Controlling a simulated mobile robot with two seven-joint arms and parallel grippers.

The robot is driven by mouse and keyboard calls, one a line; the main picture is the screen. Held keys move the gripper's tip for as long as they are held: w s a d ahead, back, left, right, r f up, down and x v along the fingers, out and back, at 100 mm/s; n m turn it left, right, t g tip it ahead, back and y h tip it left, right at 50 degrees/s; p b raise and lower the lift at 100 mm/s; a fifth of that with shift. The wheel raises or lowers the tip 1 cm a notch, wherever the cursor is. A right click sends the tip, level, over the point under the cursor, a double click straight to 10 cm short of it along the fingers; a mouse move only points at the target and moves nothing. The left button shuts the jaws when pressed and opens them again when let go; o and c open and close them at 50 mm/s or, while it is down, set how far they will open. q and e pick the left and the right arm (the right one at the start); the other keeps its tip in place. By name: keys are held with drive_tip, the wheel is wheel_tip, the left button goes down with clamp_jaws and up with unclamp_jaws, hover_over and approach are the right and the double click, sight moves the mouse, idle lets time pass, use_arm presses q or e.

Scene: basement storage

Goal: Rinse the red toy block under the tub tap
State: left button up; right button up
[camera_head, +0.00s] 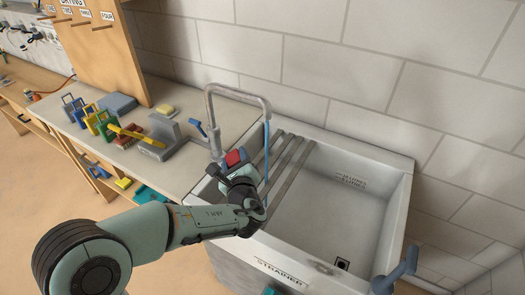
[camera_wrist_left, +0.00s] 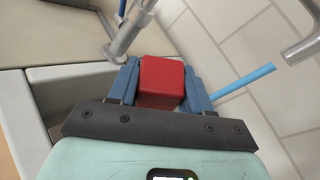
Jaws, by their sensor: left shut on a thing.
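My left gripper (camera_head: 232,160) is shut on the red toy block (camera_head: 236,157), near the left end of the white tub (camera_head: 388,225). In the left wrist view the block (camera_wrist_left: 162,82) sits between the two blue fingers. The curved metal tap (camera_head: 240,90) arches above the gripper, and its spout (camera_wrist_left: 302,46) shows at the upper right of the wrist view. A thin blue stream (camera_head: 266,145) comes down from the spout. In the wrist view the stream (camera_wrist_left: 245,80) runs beside the right finger, apart from the block's visible faces.
A blue tap lever (camera_head: 198,128) stands left of the tap. Grey bars (camera_head: 288,165) cross the tub; its right side is open. A blue-grey fitting (camera_head: 395,273) is at lower right.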

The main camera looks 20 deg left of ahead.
use_arm(q)
drive_tip(key=s+a+r, duration=0.2)
drive_tip(key=s+r, duration=0.2)
drive_tip(key=shift+a, duration=0.4)
idle(0.4)
drive_tip(key=shift+s, duration=0.1)
